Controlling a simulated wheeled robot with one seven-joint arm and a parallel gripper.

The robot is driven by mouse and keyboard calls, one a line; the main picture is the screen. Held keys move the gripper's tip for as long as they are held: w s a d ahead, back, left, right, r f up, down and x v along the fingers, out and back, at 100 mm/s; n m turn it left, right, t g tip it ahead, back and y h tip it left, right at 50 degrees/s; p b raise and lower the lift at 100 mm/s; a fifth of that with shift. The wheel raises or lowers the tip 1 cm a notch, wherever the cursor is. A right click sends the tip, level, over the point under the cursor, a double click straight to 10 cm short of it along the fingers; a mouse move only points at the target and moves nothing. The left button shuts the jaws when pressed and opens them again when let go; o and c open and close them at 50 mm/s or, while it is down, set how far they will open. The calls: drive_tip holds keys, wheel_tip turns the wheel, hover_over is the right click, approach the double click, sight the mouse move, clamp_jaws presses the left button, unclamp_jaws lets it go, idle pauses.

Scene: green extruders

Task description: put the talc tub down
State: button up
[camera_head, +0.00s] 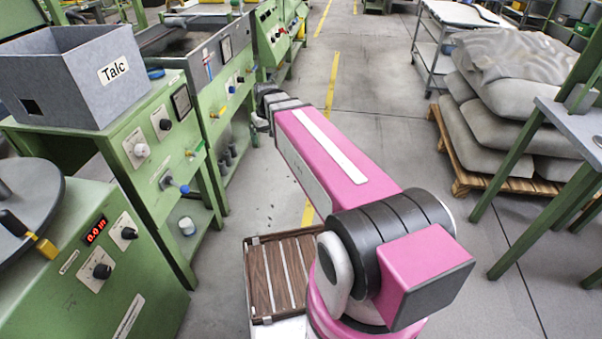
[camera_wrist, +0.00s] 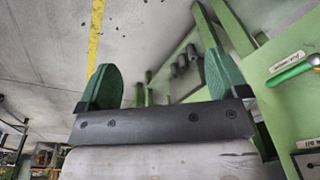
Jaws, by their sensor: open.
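A grey open-topped box labelled "Talc" (camera_head: 70,80) sits upright on top of the green machine at the left of the head view. The fingertips are hard to make out there.
Green extruder machines (camera_head: 150,145) with knobs line the left. A pallet (camera_head: 465,180) of stacked sacks (camera_head: 510,85) and a green-legged table (camera_head: 575,125) stand at the right. A slatted wooden tray (camera_head: 283,275) is beside my base. The central aisle floor is clear.

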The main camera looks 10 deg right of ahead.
drive_tip(key=s+d+f+m+g, duration=0.1)
drive_tip(key=s+d+f+m, duration=0.2)
drive_tip(key=s+d+f, duration=0.7)
drive_tip(key=shift+s+d+f+h, duration=0.2)
drive_tip(key=shift+s+h, duration=0.2)
drive_tip(key=shift+s, duration=0.8)
